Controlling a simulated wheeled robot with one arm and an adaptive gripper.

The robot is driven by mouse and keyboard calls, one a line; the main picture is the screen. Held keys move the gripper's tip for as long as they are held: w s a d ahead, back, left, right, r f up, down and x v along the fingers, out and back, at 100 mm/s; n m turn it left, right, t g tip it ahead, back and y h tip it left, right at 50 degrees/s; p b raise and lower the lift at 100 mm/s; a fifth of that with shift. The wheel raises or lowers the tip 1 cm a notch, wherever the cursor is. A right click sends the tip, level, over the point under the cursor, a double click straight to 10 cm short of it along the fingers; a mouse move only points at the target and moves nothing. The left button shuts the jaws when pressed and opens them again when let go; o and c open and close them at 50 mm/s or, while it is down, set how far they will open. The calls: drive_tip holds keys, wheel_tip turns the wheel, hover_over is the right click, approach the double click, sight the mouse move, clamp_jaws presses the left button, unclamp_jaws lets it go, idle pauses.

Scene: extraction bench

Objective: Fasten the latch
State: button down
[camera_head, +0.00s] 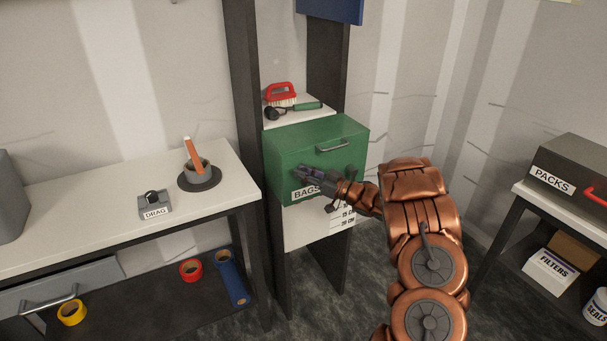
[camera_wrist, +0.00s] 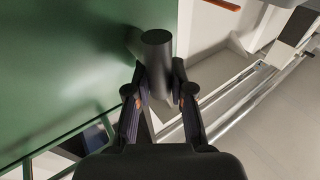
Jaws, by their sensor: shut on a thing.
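A green box (camera_head: 285,147) labelled BAGS stands on the shelf stand, its lid down and a grey handle (camera_head: 332,146) on its front. My gripper (camera_head: 303,173) is at the lower left of that front. In the wrist view my gripper (camera_wrist: 160,92) is shut on a dark cylindrical knob (camera_wrist: 157,48) beside the green face; it looks like the latch's knob. The fingers sit on either side of it. My gripper hides the rest of the latch in the head view, so I cannot tell whether it is fastened.
A red brush (camera_head: 281,94) lies on the white shelf behind the box. Dark posts (camera_head: 247,120) flank the stand. The left bench (camera_head: 95,190) holds a pot on a dark disc and a block labelled DRAG. A PACKS case (camera_head: 575,165) stands on the right table.

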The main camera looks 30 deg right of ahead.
drive_tip(key=c, duration=1)
unclamp_jaws()
drive_tip(key=v, duration=1.2)
